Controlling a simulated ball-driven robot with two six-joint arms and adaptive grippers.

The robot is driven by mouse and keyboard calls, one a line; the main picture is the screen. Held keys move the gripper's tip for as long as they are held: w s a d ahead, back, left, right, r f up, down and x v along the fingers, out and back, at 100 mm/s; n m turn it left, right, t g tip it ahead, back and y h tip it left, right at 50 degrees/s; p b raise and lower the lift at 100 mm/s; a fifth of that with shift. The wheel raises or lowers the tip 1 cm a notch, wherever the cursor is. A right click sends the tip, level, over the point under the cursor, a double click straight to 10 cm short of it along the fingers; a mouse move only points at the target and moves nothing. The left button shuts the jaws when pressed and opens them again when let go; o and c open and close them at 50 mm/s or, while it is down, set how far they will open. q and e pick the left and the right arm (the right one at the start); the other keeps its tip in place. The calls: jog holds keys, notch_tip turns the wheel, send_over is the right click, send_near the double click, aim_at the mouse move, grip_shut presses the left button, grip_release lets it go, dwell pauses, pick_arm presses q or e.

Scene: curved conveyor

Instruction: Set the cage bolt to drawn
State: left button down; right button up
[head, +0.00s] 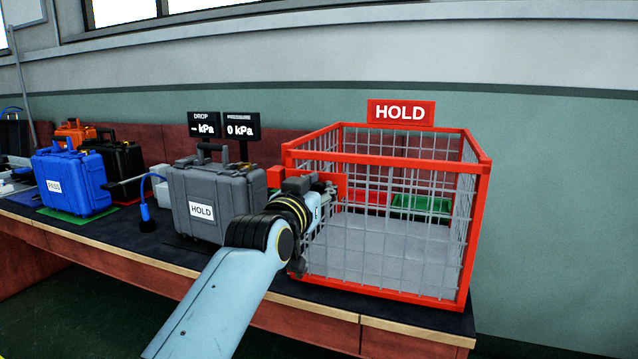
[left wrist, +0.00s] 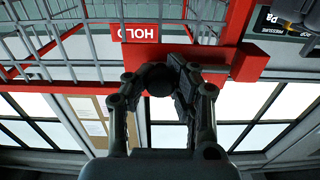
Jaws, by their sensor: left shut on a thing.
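The red wire cage (head: 398,163) stands at the right of the bench, under a red HOLD sign (head: 401,112). My left gripper (head: 322,190) is at the cage's left side, in front of the red bolt plate (head: 341,180). In the left wrist view, which is upside down, the gripper (left wrist: 160,84) is shut on a dark round knob (left wrist: 157,80), with the red plate (left wrist: 218,74) close behind it. My gripper and wrist hide most of the bolt in the head view, so I cannot tell its position. My right gripper is not in view.
A grey case (head: 205,180) labelled HOLD stands just left of my wrist. Blue (head: 70,181), black (head: 122,160) and orange (head: 76,133) cases stand further left. Two kPa displays (head: 240,127) stand behind.

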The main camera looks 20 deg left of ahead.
pick_arm(q)
jog(key=c, duration=1.4)
grip_release()
jog(key=shift+d, duration=0.15)
jog(key=o, duration=0.3)
jog(key=shift+s, duration=0.1)
jog(key=s, duration=0.7)
jog(key=shift+s+a, duration=0.1)
jog(key=shift+a, duration=0.1)
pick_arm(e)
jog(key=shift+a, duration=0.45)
